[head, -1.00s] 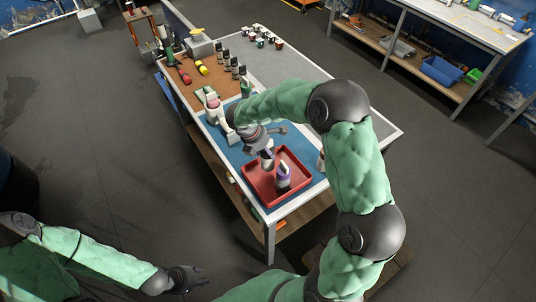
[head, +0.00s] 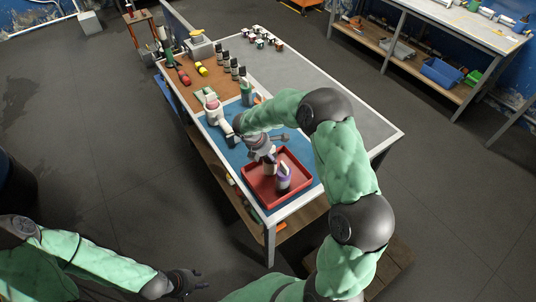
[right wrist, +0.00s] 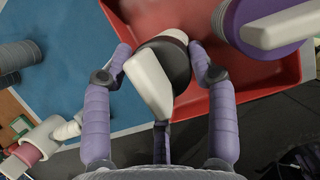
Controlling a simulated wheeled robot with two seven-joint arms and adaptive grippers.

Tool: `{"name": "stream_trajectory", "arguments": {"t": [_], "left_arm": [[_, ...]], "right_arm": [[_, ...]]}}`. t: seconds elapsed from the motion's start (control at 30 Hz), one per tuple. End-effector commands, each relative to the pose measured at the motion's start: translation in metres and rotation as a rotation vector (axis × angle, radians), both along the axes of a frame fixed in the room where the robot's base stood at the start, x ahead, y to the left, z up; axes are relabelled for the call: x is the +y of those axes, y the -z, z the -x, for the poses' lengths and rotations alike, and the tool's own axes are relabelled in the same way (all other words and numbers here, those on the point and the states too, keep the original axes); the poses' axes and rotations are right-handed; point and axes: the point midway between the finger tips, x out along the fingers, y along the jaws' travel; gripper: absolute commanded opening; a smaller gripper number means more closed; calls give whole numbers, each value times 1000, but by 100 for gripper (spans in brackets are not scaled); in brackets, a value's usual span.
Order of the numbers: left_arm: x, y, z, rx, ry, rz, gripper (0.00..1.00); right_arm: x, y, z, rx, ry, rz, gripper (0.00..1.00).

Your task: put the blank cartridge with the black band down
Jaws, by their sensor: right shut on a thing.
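The blank cartridge with the black band (right wrist: 149,82) is white with a dark band. My right gripper (right wrist: 160,52) is shut on it, a purple finger on each side. In the head view the right gripper (head: 264,152) is at the back left part of the red tray (head: 302,196). I cannot tell whether the cartridge touches the tray floor. A second cartridge, with a purple band (head: 284,183), stands in the tray close to the held one; it also shows in the right wrist view (right wrist: 262,28). My left gripper (head: 190,281) is empty, its fingers apart, away from the table.
The tray lies on a blue mat (head: 236,155) at the table's near end. A white device with a pink top (head: 212,104) stands left of my right gripper. Several dark bottles (head: 234,68) stand farther back. The grey right side of the table (head: 340,105) is mostly clear.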

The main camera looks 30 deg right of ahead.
Motion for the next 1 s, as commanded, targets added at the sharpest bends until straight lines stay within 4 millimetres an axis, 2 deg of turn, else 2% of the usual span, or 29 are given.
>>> {"name": "stream_trajectory", "arguments": {"t": [0.07,0.1,0.17,0.5,0.63,0.77,1.0], "left_arm": [[0,2,0,0,0,0,40],[0,2,0,0,0,0,40],[0,1,0,0,0,0,40],[0,1,0,0,0,0,40],[0,-1,0,0,0,0,40],[0,-4,0,0,0,0,40],[0,-12,0,0,0,0,40]], "right_arm": [[0,2,0,-1,0,1,19],[0,3,0,0,0,0,64],[0,2,0,0,0,0,80],[0,2,0,0,0,0,82],[1,-5,0,-2,-1,0,82],[8,-22,-1,-5,-1,0,82],[27,-67,1,-4,-3,0,82]]}}
